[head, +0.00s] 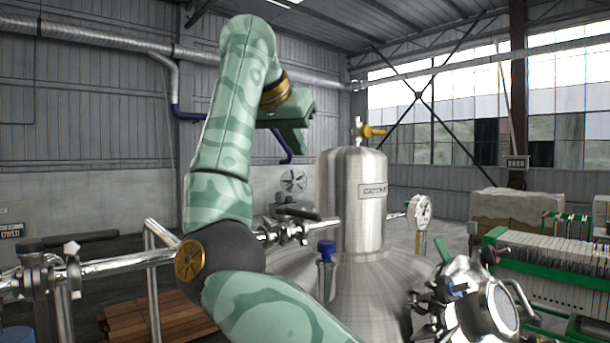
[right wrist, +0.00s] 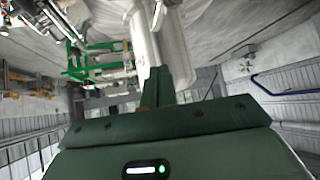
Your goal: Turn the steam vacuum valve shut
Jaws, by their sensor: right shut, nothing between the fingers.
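A steel tank (head: 345,285) with a tall steel cylinder (head: 358,205) on its domed top stands at centre. A small valve with a yellow handle (head: 372,131) sits on top of the cylinder. A valve with a dark lever (head: 302,213) sits on the pipe left of the cylinder, and a blue knob (head: 326,247) is nearer. I cannot tell which is the steam vacuum valve. My right gripper (head: 296,141) is raised left of the cylinder top, shut and empty, apart from the yellow handle. In the right wrist view its fingers (right wrist: 166,88) overlap the steel cylinder (right wrist: 160,38). My left gripper is not in view.
A round gauge (head: 420,211) juts out right of the cylinder. A round steel fitting with clamps (head: 490,305) is at lower right, before a green-framed plate stack (head: 550,260). A horizontal steel pipe (head: 120,266) runs at left. The air above the tank is open.

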